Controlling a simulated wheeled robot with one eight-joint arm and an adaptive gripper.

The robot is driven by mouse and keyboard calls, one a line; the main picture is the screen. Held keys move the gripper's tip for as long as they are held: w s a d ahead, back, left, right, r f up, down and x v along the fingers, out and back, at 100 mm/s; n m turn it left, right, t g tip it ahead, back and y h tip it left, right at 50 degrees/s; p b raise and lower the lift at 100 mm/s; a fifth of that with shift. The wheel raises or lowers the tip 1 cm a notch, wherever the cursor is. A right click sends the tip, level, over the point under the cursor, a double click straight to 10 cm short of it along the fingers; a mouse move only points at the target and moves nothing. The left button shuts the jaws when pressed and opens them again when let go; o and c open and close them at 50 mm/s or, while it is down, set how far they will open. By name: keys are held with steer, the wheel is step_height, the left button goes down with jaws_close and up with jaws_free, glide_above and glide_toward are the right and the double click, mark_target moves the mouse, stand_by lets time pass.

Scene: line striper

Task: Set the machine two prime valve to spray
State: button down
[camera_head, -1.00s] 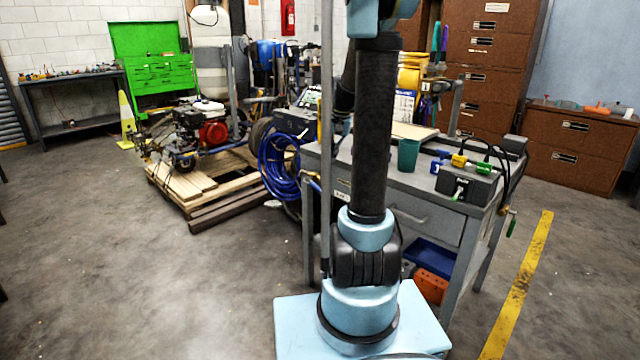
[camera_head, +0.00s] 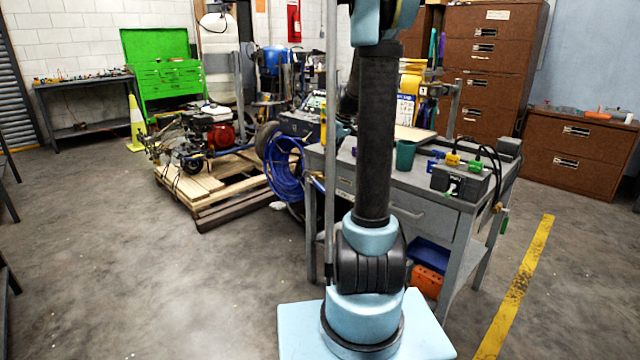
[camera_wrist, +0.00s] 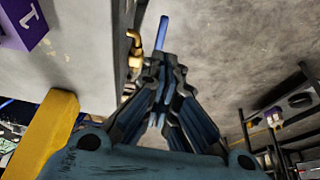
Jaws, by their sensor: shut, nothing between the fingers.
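A brass valve fitting (camera_wrist: 134,48) sticks out from the side of the grey bench in the wrist view, with a blue lever (camera_wrist: 162,32) beside it. My gripper (camera_wrist: 158,62) is shut and empty, its tips close to the lever; I cannot tell whether they touch. In the head view this blue-handled valve (camera_head: 318,184) is at the bench's left side. A second valve, with a green handle (camera_head: 504,223), hangs at the bench's right side. I cannot read which valve belongs to machine two, nor their settings. My gripper is not visible in the head view.
The grey bench (camera_head: 400,207) carries a green cup (camera_head: 405,155) and a grey box (camera_head: 460,181) with coloured blocks. A purple block (camera_wrist: 22,22) marked 1 lies on the bench top. A blue hose coil (camera_head: 284,168) hangs left of the bench. Open floor lies at left.

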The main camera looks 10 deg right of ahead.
mark_target(319, 184)
steer(key=shift+f, duration=0.1)
stand_by(0.3)
steer(key=x, duration=1.3)
steer(key=shift+a+f, duration=0.15)
steer(key=shift+f, duration=0.25)
